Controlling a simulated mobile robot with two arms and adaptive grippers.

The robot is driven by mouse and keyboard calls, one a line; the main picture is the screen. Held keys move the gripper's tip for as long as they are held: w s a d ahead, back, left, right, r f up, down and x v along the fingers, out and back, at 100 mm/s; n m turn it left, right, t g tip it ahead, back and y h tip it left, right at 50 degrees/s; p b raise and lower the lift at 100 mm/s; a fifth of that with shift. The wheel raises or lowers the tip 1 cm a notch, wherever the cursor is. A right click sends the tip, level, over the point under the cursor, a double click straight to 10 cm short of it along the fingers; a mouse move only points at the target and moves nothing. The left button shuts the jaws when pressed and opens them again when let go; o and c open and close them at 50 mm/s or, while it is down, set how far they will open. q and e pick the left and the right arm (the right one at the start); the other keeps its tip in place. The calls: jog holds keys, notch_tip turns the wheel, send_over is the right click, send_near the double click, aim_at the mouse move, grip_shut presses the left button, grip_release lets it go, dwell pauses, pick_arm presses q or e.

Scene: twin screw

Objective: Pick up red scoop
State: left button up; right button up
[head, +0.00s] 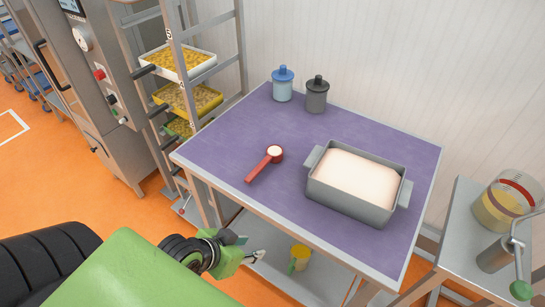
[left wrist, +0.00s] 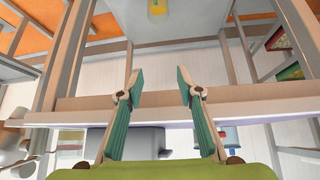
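The red scoop (head: 265,163) lies on the purple tabletop (head: 225,150), left of the middle. Its round cup holds something white and points away, and its handle points toward the near left edge. My left gripper (head: 248,248) is below and in front of the table's near edge, apart from the scoop. In the left wrist view my left gripper (left wrist: 160,75) has its two fingers spread with nothing between them. The scoop cannot be made out in that view. My right gripper is not in view.
A grey bin (head: 345,202) of white powder stands right of the scoop. A blue-lidded jar (head: 283,84) and a dark jar (head: 316,94) stand at the back. A yellow jug (head: 299,257) sits on the lower shelf. A tray rack (head: 180,90) stands left; a steel side table (head: 460,235) stands right.

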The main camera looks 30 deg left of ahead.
aim_at(254, 172)
pick_arm(q)
jog(key=w+a+r+n+t, duration=0.1)
jog(key=w+a+r+t, duration=0.5)
jog(key=a+r, duration=0.45)
jog(key=shift+y, duration=0.3)
jog(key=x, duration=0.2)
jog(key=p+x, duration=0.1)
jog(key=x, duration=0.2)
jog(key=r+x, duration=0.1)
jog(key=x, duration=0.2)
jog(key=shift+w+d+f+p, duration=0.15)
jog(key=shift+w+d+p, duration=0.15)
jog(key=shift+w+d, duration=0.05)
jog(key=shift+w+d+p, duration=0.1)
jog(key=shift+w+p, duration=0.2)
jog(key=shift+w, duration=0.25)
jog(key=p+x, duration=0.1)
jog(key=x, duration=0.2)
jog(key=shift+w+d+f, duration=0.1)
jog(key=shift+w+d, duration=0.05)
jog(key=shift+w, duration=0.1)
jog(key=shift+w+f, duration=0.2)
jog(key=shift+w, duration=0.15)
grip_shut()
